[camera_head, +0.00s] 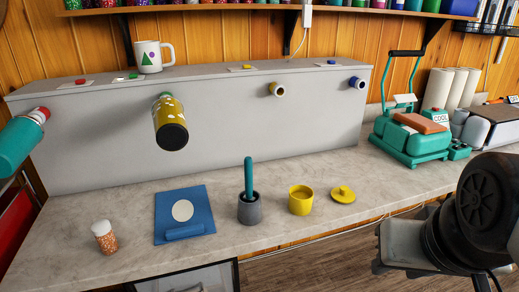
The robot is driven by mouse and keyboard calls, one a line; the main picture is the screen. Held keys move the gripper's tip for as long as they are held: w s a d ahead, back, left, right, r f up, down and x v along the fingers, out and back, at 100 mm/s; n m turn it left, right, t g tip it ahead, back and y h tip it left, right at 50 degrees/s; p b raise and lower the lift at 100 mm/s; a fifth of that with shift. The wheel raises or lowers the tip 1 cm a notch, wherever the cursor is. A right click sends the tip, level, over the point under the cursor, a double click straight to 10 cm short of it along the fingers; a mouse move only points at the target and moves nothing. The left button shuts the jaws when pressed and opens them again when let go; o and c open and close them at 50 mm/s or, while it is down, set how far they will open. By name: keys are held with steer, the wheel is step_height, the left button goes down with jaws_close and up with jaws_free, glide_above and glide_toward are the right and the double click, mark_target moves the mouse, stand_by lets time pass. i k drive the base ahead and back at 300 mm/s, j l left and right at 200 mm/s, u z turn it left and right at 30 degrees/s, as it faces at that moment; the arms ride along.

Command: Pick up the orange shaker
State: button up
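The orange shaker (105,238) stands upright near the front left of the grey counter. It is a small clear jar with orange contents and a pale lid. My arm shows large and dark at the lower right, and its grey end with my gripper (384,258) is in front of the counter's right part. It is far to the right of the shaker and not touching it. The fingers are too dark and small to tell whether they are open or shut.
A blue mat (165,225), a grey mortar with a teal pestle (249,205), a yellow cup (301,200) and its lid (343,194) stand right of the shaker. A teal press (410,138) is back right. Bottles (170,125) jut from the grey ledge (230,140).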

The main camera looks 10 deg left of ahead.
mark_target(102, 229)
steer(key=u, duration=2.05)
